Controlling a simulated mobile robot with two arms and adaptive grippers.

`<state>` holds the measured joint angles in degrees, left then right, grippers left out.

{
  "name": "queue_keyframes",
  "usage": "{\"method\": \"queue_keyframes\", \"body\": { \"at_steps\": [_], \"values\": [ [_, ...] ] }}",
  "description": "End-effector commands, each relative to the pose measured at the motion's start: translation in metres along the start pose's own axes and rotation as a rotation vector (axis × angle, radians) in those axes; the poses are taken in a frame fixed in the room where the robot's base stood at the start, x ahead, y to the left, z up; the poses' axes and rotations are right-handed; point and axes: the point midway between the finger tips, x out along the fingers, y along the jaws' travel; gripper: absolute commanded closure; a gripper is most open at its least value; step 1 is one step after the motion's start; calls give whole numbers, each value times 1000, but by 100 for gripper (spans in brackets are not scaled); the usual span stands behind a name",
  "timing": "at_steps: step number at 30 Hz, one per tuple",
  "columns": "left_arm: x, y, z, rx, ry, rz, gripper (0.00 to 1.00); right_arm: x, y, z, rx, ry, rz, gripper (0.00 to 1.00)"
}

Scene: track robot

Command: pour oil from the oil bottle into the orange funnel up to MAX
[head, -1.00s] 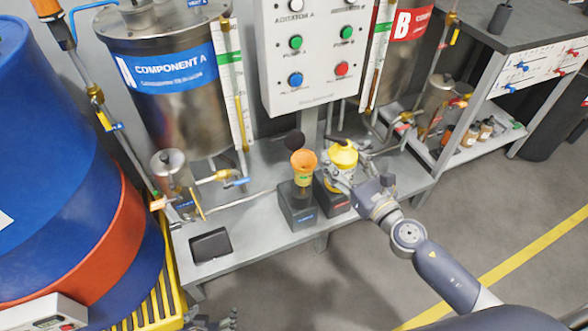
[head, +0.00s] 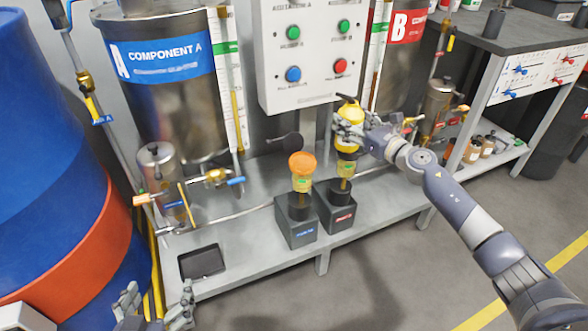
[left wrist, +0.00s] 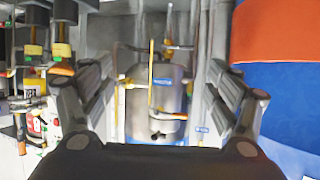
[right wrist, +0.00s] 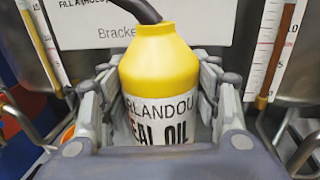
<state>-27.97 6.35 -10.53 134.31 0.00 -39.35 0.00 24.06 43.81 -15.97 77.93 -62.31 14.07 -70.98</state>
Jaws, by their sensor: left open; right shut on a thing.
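The oil bottle (head: 347,140) is yellow with a white label. It is upright in my right gripper (head: 352,130), which is shut around it. In the right wrist view the bottle (right wrist: 156,75) sits between both fingers, its dark spout leaning left. It is raised above the right-hand pot, right of the orange funnel. The orange funnel (head: 302,162) stands on the left dark pot, above a clear section with a green mark; a MAX line is too small to read. My left gripper (head: 155,308) is open and empty at the lower left; it also shows in the left wrist view (left wrist: 155,95).
Two dark pot blocks stand on the grey bench (head: 250,255). A black tray (head: 202,262) lies at the bench's left. The white control panel (head: 312,55) hangs behind the bottle. A steel tank (head: 170,90) and blue drum (head: 50,150) stand left.

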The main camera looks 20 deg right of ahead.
Motion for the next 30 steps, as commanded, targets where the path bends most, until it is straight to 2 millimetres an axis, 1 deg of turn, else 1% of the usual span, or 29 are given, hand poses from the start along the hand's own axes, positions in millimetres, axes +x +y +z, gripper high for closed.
{"method": "queue_keyframes", "body": {
  "at_steps": [1,6,10,18,20,23,26,29,30],
  "values": [
    [-3,0,-3,0,18,0,18,2,-9,1,-3,-5,-5,82],
    [-13,0,-19,0,57,0,18,4,-25,8,-2,-4,-10,82],
    [-16,0,-24,0,66,0,18,5,-29,11,0,-3,-11,82],
    [-17,0,-24,0,62,0,18,4,-29,12,-3,-2,-11,82],
    [-18,0,-22,0,46,-1,18,4,-29,13,-11,0,-12,82],
    [-20,-2,-12,0,-2,-4,18,3,-29,15,-33,6,-12,82],
    [-23,-4,3,0,-77,-8,18,2,-30,16,-65,15,-13,82],
    [-30,-7,23,-1,-180,-15,18,1,-30,18,-110,27,-15,82],
    [-34,-8,33,-2,-230,-18,18,0,-31,19,-130,33,-15,82]
  ]
}}
